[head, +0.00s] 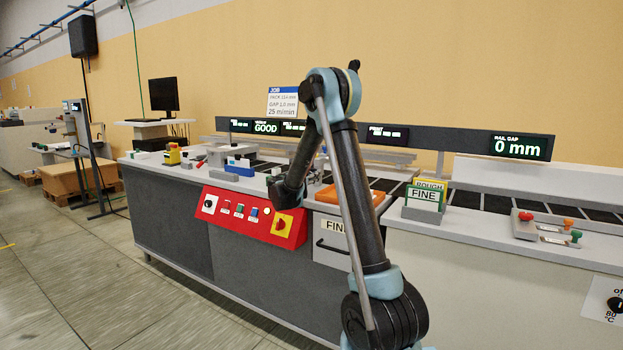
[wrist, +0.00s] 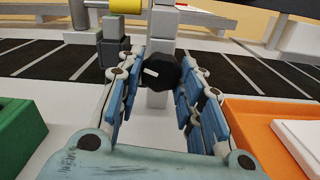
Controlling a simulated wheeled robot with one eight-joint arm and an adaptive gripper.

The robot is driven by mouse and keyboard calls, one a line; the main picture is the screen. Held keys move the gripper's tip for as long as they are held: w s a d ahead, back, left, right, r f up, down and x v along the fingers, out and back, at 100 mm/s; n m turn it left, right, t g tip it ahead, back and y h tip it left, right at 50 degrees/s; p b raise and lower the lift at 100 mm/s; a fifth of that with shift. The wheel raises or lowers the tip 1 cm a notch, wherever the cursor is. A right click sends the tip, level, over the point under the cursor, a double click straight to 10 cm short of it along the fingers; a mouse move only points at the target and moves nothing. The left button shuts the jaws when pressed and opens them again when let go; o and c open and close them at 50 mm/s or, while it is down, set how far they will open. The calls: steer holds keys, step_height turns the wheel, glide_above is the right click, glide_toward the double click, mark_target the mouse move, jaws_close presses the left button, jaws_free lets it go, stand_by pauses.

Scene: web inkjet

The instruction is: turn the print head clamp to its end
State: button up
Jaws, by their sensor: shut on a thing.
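The print head clamp shows in the wrist view as a black faceted knob (wrist: 159,73) with a short white mark on its face. The mark lies nearly level, toward the knob's left side. The knob sits on the front of a light grey post (wrist: 161,24). My gripper (wrist: 161,64) has its blue-padded fingers on the left and right of the knob and is shut on it. In the head view my arm reaches over the bench and hides the knob and fingertips.
A green block (wrist: 18,135) lies left of my gripper and an orange tray (wrist: 250,118) lies close on its right. A dark slatted belt (wrist: 245,72) runs behind. The red control panel (head: 254,217) is on the bench front. A display (head: 519,146) reads RAIL GAP 0 mm.

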steer(key=m, duration=0.3)
steer(key=shift+m, duration=0.4)
steer(key=m, duration=0.3)
steer(key=shift+m, duration=0.3)
steer(key=m, duration=0.4)
steer(key=shift+m, duration=1.3)
steer(key=shift+s, duration=0.1)
steer(key=o, duration=1.1)
steer(key=shift+a, duration=0.1)
